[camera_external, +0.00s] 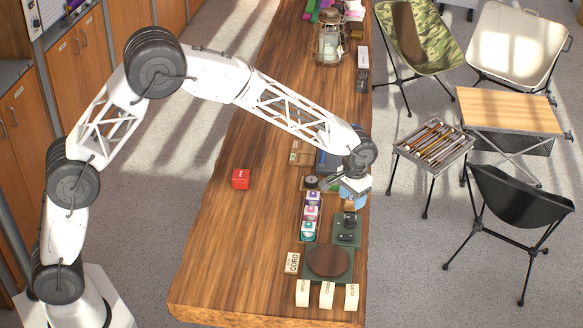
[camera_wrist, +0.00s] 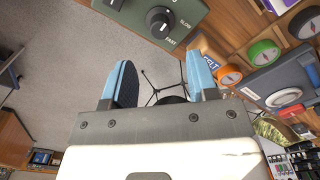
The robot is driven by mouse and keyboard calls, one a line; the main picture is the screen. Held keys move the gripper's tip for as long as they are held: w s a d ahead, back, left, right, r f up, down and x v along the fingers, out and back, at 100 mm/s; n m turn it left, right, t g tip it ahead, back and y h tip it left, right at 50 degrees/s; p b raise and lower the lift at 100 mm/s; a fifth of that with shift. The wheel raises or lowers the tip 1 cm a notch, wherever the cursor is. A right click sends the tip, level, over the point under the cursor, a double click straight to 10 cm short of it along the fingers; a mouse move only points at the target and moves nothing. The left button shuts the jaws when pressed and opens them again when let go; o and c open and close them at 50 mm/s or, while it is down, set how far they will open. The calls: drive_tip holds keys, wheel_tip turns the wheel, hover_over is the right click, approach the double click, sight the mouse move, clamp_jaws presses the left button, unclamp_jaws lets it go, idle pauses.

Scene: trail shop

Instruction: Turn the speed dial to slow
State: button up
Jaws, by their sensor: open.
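The speed dial (camera_wrist: 160,20) is a black round knob on a green panel (camera_wrist: 136,14) at the top of the wrist view. The words SLOW and FAST are printed beside it on the panel. A light mark shows on the knob, but I cannot tell which word it points at. In the external view the green panel (camera_external: 343,241) with black parts lies on the right part of the bench. My gripper (camera_wrist: 160,82) has two blue fingers spread apart with nothing between them. In the external view my gripper (camera_external: 354,193) is above the bench, just beyond the panel and apart from it.
Orange (camera_wrist: 229,75) and green (camera_wrist: 263,52) discs and a grey-blue device lie right of the dial in the wrist view. On the wooden bench (camera_external: 225,255) are a red box (camera_external: 241,179), a tray of coloured spools (camera_external: 311,216) and a round brown plate (camera_external: 328,262). The bench's left side is mostly clear.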

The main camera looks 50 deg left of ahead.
sight(350, 217)
drive_tip(key=shift+f, duration=0.15)
drive_tip(key=shift+f, duration=3.75)
drive_tip(key=shift+c, duration=0.3)
drive_tip(key=c, duration=0.9)
